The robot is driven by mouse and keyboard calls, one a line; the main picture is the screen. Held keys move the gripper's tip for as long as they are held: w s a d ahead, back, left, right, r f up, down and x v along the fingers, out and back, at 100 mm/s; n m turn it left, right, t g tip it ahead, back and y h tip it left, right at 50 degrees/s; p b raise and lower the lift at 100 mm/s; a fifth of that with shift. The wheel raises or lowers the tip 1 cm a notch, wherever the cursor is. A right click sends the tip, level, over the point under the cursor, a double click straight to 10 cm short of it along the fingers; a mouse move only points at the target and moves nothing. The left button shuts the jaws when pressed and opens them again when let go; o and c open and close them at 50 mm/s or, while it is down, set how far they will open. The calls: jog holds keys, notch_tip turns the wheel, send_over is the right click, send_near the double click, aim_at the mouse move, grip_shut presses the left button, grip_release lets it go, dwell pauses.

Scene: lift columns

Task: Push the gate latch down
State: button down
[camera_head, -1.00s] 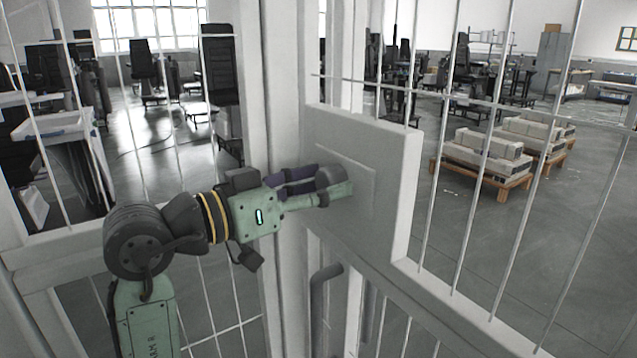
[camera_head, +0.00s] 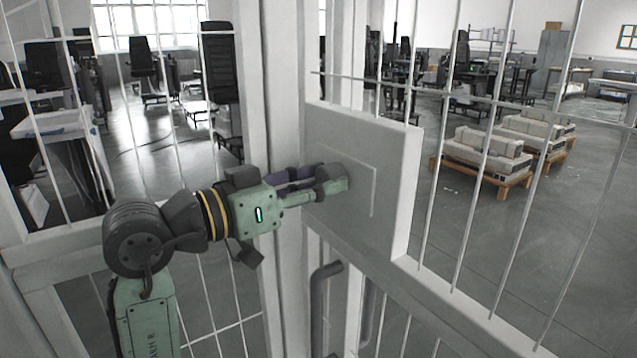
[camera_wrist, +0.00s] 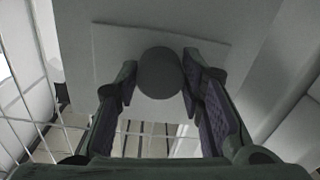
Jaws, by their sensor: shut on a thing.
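The gate latch (camera_head: 333,171) is a dark grey rounded piece standing out from a pale plate (camera_head: 392,180) on the gate frame. In the wrist view the latch (camera_wrist: 160,73) shows as a round dark end between my fingers. My gripper (camera_head: 325,183) reaches in from the left, with its fingertips at the latch. In the wrist view my gripper (camera_wrist: 158,82) has a purple-padded finger on each side of the latch and is shut on it. The fingers partly hide the latch in the head view.
A bent grey pull handle (camera_head: 322,300) stands below the plate, close under my gripper. White posts and thin bars surround the plate. Pallets with pale blocks (camera_head: 486,155) stand on the floor behind the bars at right. Dark chairs stand farther back.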

jog(key=shift+f, duration=0.1)
notch_tip(320, 180, down, 3)
jog(key=b, duration=0.3)
jog(key=shift+f, duration=0.15)
jog(key=c, duration=1.1)
grip_release()
jog(key=shift+o, duration=0.2)
send_near(339, 197)
jog(key=v, duration=0.6)
jog(key=shift+d, duration=0.1)
